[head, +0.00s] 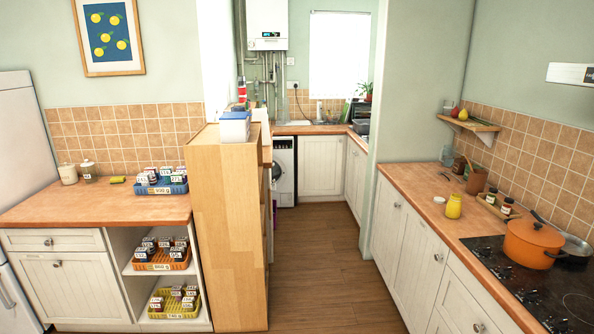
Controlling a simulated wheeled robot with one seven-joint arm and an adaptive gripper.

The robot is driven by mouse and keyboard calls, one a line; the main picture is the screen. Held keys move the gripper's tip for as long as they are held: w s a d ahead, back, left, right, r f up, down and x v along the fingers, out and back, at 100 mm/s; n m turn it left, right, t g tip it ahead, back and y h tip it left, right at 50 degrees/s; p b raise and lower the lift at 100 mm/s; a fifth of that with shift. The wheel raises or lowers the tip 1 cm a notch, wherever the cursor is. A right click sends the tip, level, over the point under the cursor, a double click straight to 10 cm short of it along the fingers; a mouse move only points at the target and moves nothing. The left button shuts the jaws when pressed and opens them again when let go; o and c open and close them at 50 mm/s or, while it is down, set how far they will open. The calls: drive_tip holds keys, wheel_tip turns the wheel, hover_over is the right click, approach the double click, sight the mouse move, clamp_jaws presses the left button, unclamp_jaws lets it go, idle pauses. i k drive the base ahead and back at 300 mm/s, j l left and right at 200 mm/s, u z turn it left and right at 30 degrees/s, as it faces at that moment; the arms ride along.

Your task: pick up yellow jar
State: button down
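A yellow jar (453,206) stands upright on the right-hand wooden counter (420,193), near the counter's front edge. Its upper part looks narrower than its body. It is left of a small tray with dark jars and has clear counter around its near side. My gripper is not visible in the head view, and nothing is seen touching the jar.
An orange pot (530,243) sits on the black hob (515,280), nearer than the jar. A wooden tray (487,206) with dark jars and a brown container (476,180) stand behind it. A wooden shelf unit (226,230) borders the open floor (320,285) on the left.

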sight(454, 206)
drive_tip(key=i+l+z, duration=0.3)
drive_tip(key=i+z, duration=0.2)
drive_tip(key=i, duration=0.6)
drive_tip(key=i+j+z, duration=0.2)
drive_tip(key=i+z, duration=0.3)
drive_tip(key=i, duration=0.6)
